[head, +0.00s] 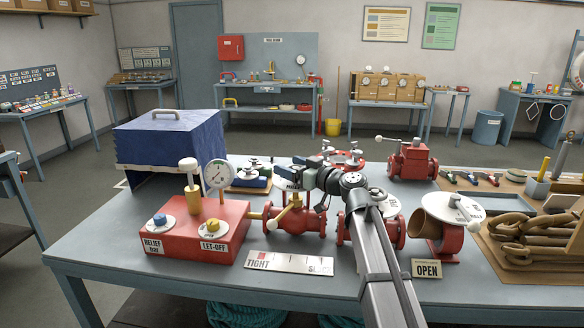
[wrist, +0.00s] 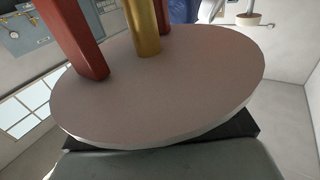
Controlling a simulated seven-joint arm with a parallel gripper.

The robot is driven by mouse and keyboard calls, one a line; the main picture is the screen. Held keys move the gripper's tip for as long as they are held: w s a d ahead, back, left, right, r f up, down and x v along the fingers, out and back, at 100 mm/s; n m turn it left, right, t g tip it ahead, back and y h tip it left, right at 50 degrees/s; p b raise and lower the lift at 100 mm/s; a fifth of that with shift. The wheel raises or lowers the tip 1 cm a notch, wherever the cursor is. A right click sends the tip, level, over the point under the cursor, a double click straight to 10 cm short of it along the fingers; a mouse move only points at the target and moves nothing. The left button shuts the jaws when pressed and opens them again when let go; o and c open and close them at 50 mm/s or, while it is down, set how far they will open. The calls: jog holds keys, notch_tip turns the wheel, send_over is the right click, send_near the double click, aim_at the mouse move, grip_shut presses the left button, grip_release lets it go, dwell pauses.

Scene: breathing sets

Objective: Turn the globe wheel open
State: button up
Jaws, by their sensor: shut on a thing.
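My gripper (head: 302,172) reaches in from the right over a red valve body (head: 300,222) at the table's middle. In the wrist view a large pale disc (wrist: 165,85), with a brass stem (wrist: 146,30) and red posts (wrist: 78,42), fills the middle. A dark part (wrist: 225,146) lies against the disc's lower edge. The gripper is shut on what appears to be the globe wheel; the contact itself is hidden. I cannot tell how far the wheel is turned.
A red box (head: 190,245) with a gauge (head: 217,174) stands left of the valve. A red valve with a pale disc (head: 452,208) and a tray of chain links (head: 525,240) stand right.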

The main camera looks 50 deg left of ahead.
dwell(0.3)
jog(key=o, duration=1)
jog(key=shift+c, duration=0.2)
jog(key=shift+d, duration=0.1)
jog(key=v, duration=1.3)
jog(key=shift+d, duration=0.3)
